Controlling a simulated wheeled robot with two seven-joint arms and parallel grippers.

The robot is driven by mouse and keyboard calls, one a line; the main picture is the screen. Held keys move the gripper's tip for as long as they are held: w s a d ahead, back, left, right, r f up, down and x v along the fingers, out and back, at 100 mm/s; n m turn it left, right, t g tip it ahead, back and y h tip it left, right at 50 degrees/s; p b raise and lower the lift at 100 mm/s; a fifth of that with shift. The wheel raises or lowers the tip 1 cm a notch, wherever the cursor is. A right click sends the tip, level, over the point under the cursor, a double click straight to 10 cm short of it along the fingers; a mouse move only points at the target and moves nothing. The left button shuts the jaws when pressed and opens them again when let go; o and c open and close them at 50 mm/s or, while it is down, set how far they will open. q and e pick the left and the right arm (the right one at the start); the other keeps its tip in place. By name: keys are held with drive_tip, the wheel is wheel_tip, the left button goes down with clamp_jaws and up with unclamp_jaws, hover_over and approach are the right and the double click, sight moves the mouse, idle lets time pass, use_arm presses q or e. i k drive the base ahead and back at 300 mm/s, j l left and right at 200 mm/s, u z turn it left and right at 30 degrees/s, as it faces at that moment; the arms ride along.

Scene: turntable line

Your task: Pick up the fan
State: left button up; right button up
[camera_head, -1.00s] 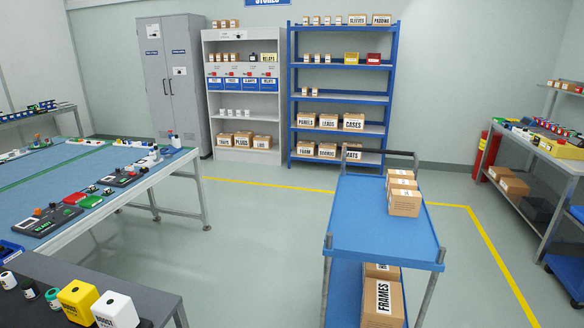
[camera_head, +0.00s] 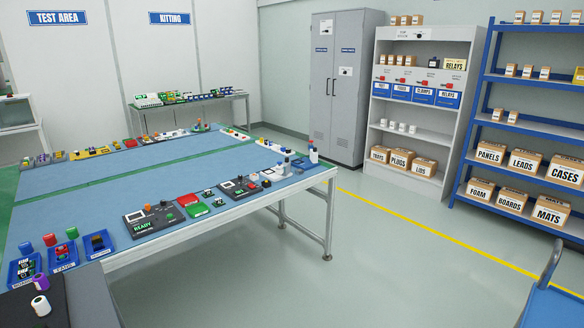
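No fan can be made out with certainty. Small blue bins stand at the near left corner of the blue-topped workbench (camera_head: 180,182). Neither of my grippers is in view.
A dark table (camera_head: 85,300) with small cylinders fills the near left corner. Shelves (camera_head: 416,120), a grey cabinet (camera_head: 340,90) and a blue rack (camera_head: 500,125) stand at the back. A blue cart (camera_head: 552,305) edges in at lower right. The middle floor is clear.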

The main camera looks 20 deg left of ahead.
sight(64, 250)
drive_tip(key=i+j+u, duration=0.15)
drive_tip(key=i+u, duration=0.2)
drive_tip(key=i, duration=0.3)
drive_tip(key=i+u, duration=0.4)
drive_tip(key=i, duration=0.2)
drive_tip(key=i+l+u, duration=0.35)
drive_tip(key=i, duration=0.3)
